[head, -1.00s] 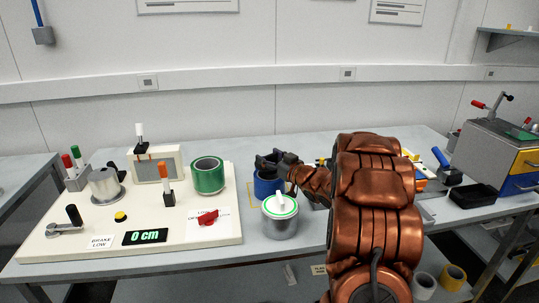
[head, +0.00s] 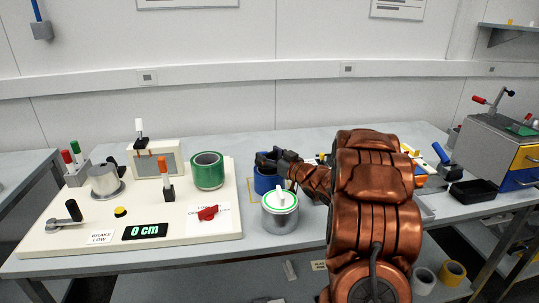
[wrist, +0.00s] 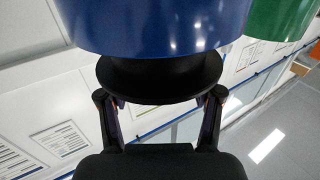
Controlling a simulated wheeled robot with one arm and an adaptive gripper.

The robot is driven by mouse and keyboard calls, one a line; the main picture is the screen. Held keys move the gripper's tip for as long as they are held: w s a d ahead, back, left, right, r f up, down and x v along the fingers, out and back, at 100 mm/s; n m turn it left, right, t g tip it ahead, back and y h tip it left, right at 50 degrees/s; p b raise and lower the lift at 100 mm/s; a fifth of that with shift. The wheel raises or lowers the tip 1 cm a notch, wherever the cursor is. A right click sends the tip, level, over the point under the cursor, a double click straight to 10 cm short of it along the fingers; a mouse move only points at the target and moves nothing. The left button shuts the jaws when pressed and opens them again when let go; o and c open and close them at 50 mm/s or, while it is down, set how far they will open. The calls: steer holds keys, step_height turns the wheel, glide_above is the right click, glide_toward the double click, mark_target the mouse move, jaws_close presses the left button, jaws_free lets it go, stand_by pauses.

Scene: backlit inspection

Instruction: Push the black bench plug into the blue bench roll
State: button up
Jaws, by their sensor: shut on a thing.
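In the wrist view my gripper (wrist: 160,98) is shut on the black bench plug (wrist: 160,79), a round black piece between the two fingers. The blue roll (wrist: 155,28) fills the top of that view, and its edge overlaps the plug. The plug is at the roll's end; I cannot tell whether it touches or has entered the roll.
A metal can with a green-rimmed white lid (head: 280,212) stands close in front of the blue roll. A green roll (head: 207,171) stands left, on the cream board (head: 75,240) with levers and a display reading 0 cm. A black tray (head: 474,193) lies at right.

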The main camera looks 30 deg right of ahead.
steer(key=shift+f+b, duration=0.6)
steer(key=shift+f, duration=0.85)
steer(key=o, duration=1.1)
steer(key=shift+f, duration=0.1)
steer(key=shift+s, duration=0.15)
steer(key=s, duration=0.4)
steer(key=s+d, duration=0.1)
steer(key=s, duration=0.6)
steer(key=shift+s+d+f, duration=0.1)
steer(key=shift+s+d, duration=0.1)
steer(key=shift+s, duration=0.2)
